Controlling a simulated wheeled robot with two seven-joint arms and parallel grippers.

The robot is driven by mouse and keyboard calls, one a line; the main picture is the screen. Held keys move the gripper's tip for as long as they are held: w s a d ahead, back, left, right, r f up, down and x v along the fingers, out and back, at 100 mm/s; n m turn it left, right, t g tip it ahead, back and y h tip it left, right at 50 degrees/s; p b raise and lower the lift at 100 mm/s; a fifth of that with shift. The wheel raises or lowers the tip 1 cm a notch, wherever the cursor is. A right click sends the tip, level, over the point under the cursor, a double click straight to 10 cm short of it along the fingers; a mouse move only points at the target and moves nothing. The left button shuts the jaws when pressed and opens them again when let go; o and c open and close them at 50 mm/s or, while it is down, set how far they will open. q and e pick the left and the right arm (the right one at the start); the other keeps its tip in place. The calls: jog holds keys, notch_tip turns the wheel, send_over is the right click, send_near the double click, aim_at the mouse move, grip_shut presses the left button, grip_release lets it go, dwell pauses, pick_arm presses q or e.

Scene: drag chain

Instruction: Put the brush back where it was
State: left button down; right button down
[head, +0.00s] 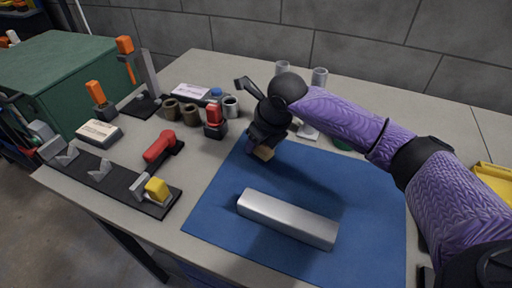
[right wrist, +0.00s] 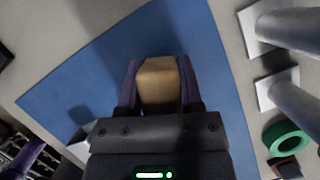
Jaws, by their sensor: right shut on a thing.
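My right gripper (head: 258,149) is over the far left part of the blue mat (head: 225,203). It is shut on a tan wooden block-like piece (head: 264,154), which looks like part of the brush. In the right wrist view the same tan piece (right wrist: 159,82) sits between the two purple fingers (right wrist: 158,88). No bristles can be made out, and the rest of it is hidden by the gripper. I cannot tell whether it touches the mat. My left gripper is not in the head view.
A silver bar (head: 287,218) lies on the mat in front of the gripper. A red-topped black block (head: 215,122) and several cups (head: 191,115) stand left of it. Grey cylinders (head: 319,78) stand behind.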

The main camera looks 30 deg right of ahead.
jog(key=shift+f, duration=0.3)
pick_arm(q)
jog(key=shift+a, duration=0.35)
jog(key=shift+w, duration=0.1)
pick_arm(e)
jog(key=shift+f, duration=0.1)
jog(key=c, duration=0.6)
grip_release()
jog(key=o, duration=0.3)
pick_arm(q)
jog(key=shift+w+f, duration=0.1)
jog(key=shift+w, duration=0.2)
pick_arm(e)
jog(key=shift+o, duration=0.3)
